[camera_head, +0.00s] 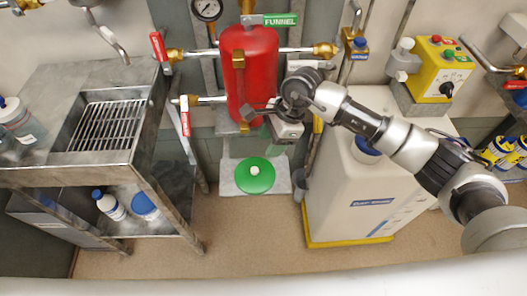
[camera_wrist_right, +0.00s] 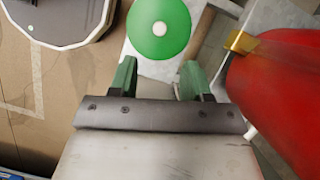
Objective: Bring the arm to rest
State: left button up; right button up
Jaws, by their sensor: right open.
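My right arm (camera_head: 400,143) comes in from the right in the head view and reaches to the front of the red tank (camera_head: 250,75). My right gripper (camera_head: 275,145) is beside the lower part of the tank. In the right wrist view its two green fingers (camera_wrist_right: 155,80) stand apart with nothing between them. The red tank (camera_wrist_right: 285,95) is close on the right there. My left gripper does not show.
A green disc with a white knob (camera_head: 254,175) lies on a pale plate below the gripper. A white container (camera_head: 365,195) stands under my right arm. Red-handled valves (camera_head: 158,47) and pipes flank the tank. A metal sink bench (camera_head: 70,75) is at left.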

jog(key=shift+d+r, duration=0.2)
jog(key=shift+r, duration=0.3)
